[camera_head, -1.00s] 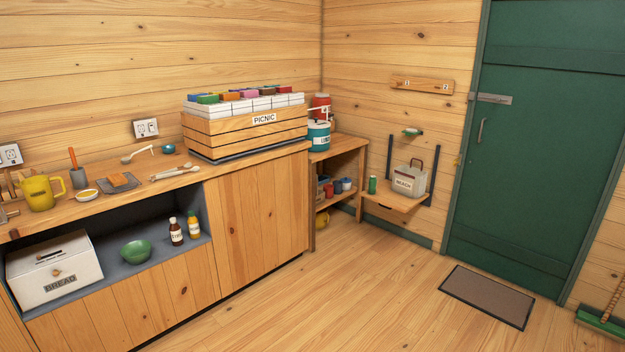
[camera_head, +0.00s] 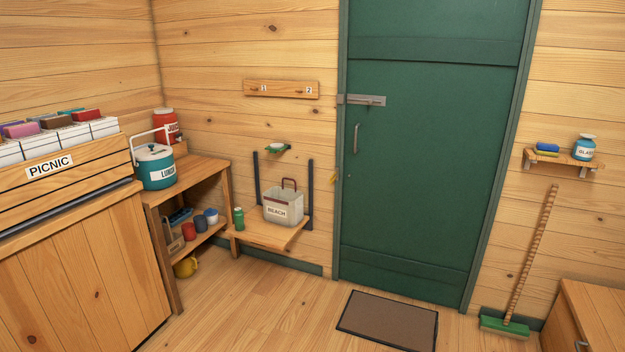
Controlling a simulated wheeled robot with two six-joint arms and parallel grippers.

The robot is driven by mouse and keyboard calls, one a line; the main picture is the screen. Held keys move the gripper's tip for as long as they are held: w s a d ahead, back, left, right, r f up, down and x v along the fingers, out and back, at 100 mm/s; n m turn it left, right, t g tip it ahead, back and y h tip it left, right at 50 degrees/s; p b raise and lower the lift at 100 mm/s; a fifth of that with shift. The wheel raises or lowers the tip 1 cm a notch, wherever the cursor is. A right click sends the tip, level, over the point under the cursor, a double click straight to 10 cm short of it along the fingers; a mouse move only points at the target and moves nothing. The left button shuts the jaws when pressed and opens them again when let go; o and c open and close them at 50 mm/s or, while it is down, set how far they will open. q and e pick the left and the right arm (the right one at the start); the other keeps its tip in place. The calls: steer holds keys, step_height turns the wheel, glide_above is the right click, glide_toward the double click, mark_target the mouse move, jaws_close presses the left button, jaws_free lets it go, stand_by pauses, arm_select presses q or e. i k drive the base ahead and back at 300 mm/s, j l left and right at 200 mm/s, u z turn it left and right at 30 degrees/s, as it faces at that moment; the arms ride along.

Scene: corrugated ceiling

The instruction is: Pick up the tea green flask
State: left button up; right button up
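A small green flask-like bottle (camera_head: 239,219) stands upright on the left end of the low wooden wall shelf (camera_head: 262,236). It is beside the cream basket marked BEACH (camera_head: 284,207) and apart from it. It is small in the view, so its exact shade is hard to tell. Neither of my grippers shows in the head view.
A wooden rack (camera_head: 189,169) with a teal LUNCH jug (camera_head: 155,168) and several cups stands left of the shelf. A green door (camera_head: 430,150), a mat (camera_head: 388,320) and a broom (camera_head: 505,326) are to the right. The floor before the shelf is clear.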

mark_target(240, 225)
steer(key=i, duration=1.85)
